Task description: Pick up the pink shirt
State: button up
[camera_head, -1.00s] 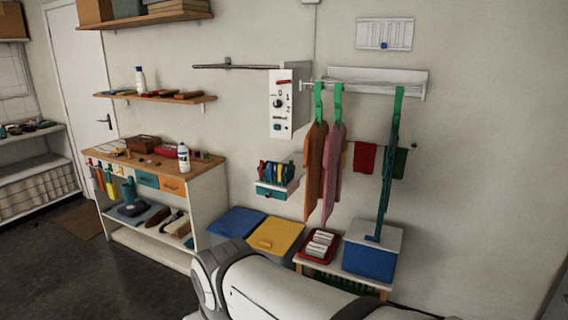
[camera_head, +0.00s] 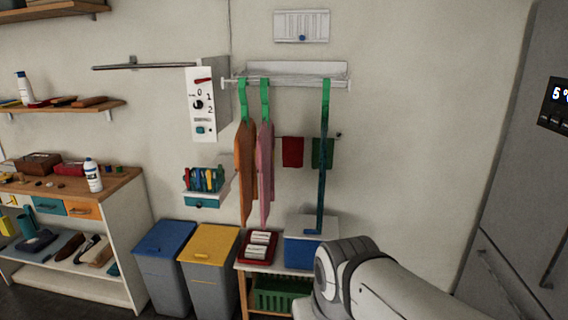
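The pink shirt (camera_head: 265,172) hangs from a green hanger (camera_head: 265,98) on the wall rack (camera_head: 300,82), seen nearly edge-on. An orange-brown shirt (camera_head: 245,170) hangs close on its left from another green hanger (camera_head: 243,98). Part of my white arm shows at the lower right, below and to the right of the shirts. My gripper is not in view.
Red (camera_head: 292,152) and green cloths hang behind. Blue (camera_head: 163,240) and yellow (camera_head: 210,243) lidded bins stand below left. A grey fridge-like cabinet (camera_head: 515,190) stands at the right.

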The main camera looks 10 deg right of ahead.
aim_at(265, 142)
jog(key=i, duration=1)
jog(key=z, duration=0.05)
